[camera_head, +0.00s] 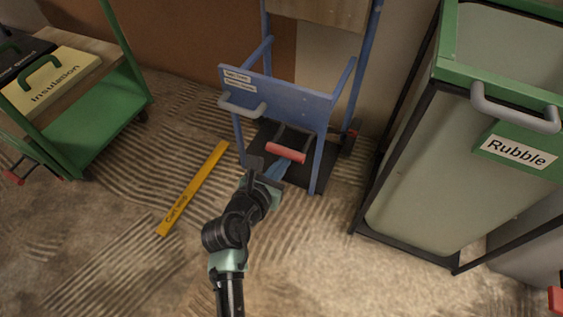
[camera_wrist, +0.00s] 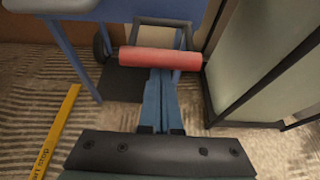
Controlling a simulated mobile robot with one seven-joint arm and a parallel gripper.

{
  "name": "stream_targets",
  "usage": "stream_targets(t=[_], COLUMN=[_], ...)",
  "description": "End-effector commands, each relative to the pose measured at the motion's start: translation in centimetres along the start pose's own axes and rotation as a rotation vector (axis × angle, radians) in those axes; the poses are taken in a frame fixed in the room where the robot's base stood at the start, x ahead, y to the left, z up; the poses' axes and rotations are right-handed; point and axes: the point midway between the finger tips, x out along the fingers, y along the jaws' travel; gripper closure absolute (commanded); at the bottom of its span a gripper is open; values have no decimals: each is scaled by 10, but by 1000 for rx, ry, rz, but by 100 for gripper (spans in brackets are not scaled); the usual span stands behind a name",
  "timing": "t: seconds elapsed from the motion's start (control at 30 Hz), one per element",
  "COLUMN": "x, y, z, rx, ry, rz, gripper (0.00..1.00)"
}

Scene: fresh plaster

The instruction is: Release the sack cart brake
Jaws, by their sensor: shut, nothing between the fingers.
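The blue sack cart (camera_head: 285,98) stands upright against the wall, with a grey handle (camera_head: 242,106) on its front panel. A red bar (camera_head: 286,153) on a dark frame, apparently the brake, sits low under the panel; it also shows in the wrist view (camera_wrist: 160,59). The bar lies across the picture, and its frame slopes up behind it. My gripper (camera_head: 279,169) is shut and empty, its blue fingers together. The fingertips (camera_wrist: 160,76) are right at the near side of the red bar's middle; I cannot tell whether they touch it.
A tall bin labelled Rubble (camera_head: 415,165) in a dark and green frame stands close on the right. A yellow strip (camera_head: 195,187) lies on the ridged floor at left. A green cart (camera_head: 95,125) carrying an Insulation box (camera_head: 50,82) stands far left. The front floor is clear.

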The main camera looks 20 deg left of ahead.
Motion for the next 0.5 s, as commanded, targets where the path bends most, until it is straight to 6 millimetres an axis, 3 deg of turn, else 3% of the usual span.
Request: stream_targets(t=[0.5], x=[-7], y=[0], z=[7], rx=[1], ry=[58], rz=[1], gripper=[100])
